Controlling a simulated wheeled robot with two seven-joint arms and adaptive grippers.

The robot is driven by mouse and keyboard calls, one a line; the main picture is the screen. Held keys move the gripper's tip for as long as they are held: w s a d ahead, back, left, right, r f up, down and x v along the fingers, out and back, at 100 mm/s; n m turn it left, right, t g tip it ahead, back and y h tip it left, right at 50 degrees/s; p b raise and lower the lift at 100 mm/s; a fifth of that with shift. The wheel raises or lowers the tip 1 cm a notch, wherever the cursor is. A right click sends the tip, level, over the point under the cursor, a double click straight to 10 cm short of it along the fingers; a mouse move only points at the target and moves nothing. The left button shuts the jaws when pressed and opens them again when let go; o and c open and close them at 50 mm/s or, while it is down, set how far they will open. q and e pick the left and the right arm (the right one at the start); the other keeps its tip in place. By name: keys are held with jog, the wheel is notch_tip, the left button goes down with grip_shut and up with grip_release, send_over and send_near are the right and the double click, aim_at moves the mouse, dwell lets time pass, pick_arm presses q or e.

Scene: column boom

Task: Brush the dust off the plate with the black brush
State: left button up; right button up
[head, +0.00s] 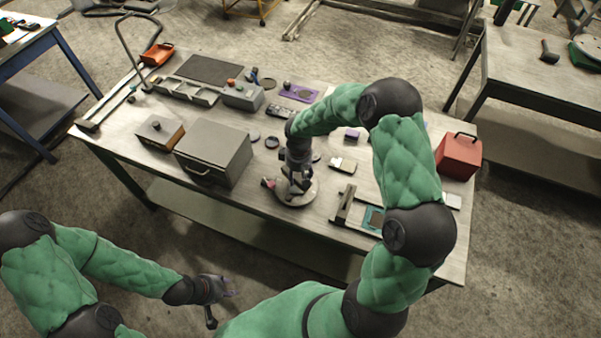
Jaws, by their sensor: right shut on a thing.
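A round grey plate (297,199) lies near the front edge of the workbench, left of its middle. My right gripper (294,184) is directly over the plate, reaching down from above. It is shut on a small dark thing, which seems to be the black brush; the gripper hides most of it, and I cannot tell whether its bristles touch the plate. A small pinkish piece shows at the plate's left side. Dust on the plate is too small to make out. My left gripper (223,306) hangs in front of the bench, below the tabletop, with its fingers apart and empty.
A grey lidded box (214,153) stands left of the plate, with a wooden box (160,132) beside it. A teal-and-grey item (374,218) lies to the right. A red box (458,156) stands at the bench's right end. Several small parts lie behind the plate.

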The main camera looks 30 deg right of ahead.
jog(key=shift+w+d+r+p, duration=0.15)
jog(key=shift+r+p, duration=0.1)
jog(key=shift+r, duration=0.2)
jog(key=shift+w+r+p, duration=0.1)
jog(key=shift+r+p, duration=0.1)
jog(key=shift+r, duration=0.2)
jog(key=shift+s+r+p, duration=0.15)
jog(key=shift+r+p, duration=0.45)
jog(key=shift+r, duration=0.55)
jog(key=shift+f, duration=0.1)
